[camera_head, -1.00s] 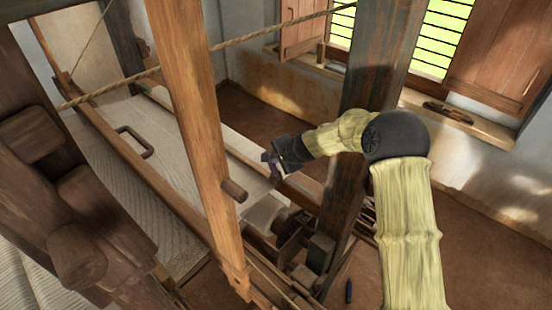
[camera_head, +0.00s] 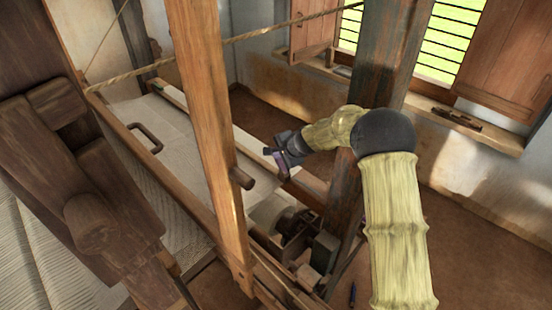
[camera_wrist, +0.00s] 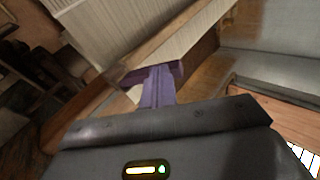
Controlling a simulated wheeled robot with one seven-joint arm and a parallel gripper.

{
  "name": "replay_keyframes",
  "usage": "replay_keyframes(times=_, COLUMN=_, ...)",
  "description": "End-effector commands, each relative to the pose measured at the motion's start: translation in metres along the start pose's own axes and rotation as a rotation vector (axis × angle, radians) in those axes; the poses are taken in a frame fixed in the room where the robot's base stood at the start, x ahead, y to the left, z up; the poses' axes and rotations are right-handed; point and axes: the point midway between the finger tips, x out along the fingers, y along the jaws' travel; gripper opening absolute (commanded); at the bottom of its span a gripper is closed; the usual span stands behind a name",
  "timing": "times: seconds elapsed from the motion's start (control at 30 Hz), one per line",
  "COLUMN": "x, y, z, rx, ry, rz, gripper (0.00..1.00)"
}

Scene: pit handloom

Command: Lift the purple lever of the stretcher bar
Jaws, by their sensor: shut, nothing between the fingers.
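My gripper (camera_head: 277,162) is in the middle of the head view, beside the wooden beam on the far edge of the white cloth. It is shut and empty. In the wrist view, its purple fingers (camera_wrist: 155,88) reach out from the grey palm over the beam edge. The white cloth (camera_head: 182,140) lies stretched on the loom, left of my gripper. In the wrist view, the cloth (camera_wrist: 112,35) is at the upper left.
A dark post (camera_head: 375,90) stands behind my arm. A rope (camera_head: 250,36) crosses above. A brown loop handle (camera_head: 147,138) lies near the cloth's left side. Open floor is at the right.

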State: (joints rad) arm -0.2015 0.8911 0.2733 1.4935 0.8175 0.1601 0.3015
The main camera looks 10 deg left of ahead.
Motion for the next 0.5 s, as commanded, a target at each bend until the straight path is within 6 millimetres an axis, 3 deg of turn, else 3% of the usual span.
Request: replay_keyframes(times=0.5, x=-0.0022, y=0.0058, z=-0.0011, rx=0.000, ry=0.000, rz=-0.001, gripper=0.00)
